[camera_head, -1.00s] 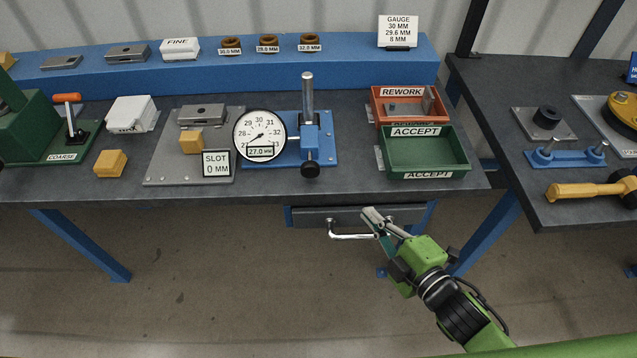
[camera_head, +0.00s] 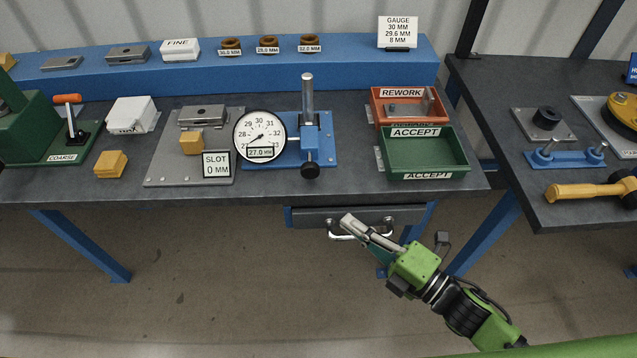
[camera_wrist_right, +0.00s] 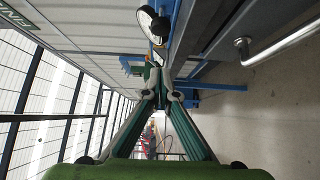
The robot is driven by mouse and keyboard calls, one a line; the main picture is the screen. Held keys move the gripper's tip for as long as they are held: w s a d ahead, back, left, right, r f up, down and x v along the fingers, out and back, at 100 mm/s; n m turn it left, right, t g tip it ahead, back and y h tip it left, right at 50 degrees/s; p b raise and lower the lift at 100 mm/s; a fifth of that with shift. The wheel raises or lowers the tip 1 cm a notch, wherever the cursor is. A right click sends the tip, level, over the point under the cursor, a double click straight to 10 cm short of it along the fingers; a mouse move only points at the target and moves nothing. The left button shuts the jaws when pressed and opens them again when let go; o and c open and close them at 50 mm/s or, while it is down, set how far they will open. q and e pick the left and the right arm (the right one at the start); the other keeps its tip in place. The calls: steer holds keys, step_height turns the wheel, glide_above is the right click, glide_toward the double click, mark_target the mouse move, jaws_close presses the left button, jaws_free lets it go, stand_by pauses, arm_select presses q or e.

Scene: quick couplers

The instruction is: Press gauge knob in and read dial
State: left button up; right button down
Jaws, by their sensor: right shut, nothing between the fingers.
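The round white gauge dial (camera_head: 260,136) stands on the bench, with a digital readout of 27.0 MM. A blue stand (camera_head: 318,140) with a silver post holds it on the right. The black gauge knob (camera_head: 310,171) sits at the stand's lower front, near the bench's front edge. My right gripper (camera_head: 347,220) is shut and empty, below and in front of the knob, apart from it, over the drawer handle in the head view. Its fingers (camera_wrist_right: 160,70) also show in the right wrist view, with the dial (camera_wrist_right: 153,24) beyond them. My left gripper is not in view.
A drawer (camera_head: 308,216) with a metal handle (camera_head: 338,235) hangs under the bench edge, close to my right gripper. A plate with a SLOT 0 MM sign (camera_head: 216,164) lies left.

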mark_target(305, 175)
steer(key=p+x, duration=0.1)
steer(key=x, duration=0.2)
steer(key=w+d+p+x, duration=0.1)
steer(key=x, duration=0.7)
steer(key=shift+w+d+r+p, duration=0.1)
steer(key=shift+w+p, duration=0.1)
steer(key=shift+p, duration=0.2)
steer(key=shift+w, duration=0.7)
steer(key=shift+w, duration=0.1)
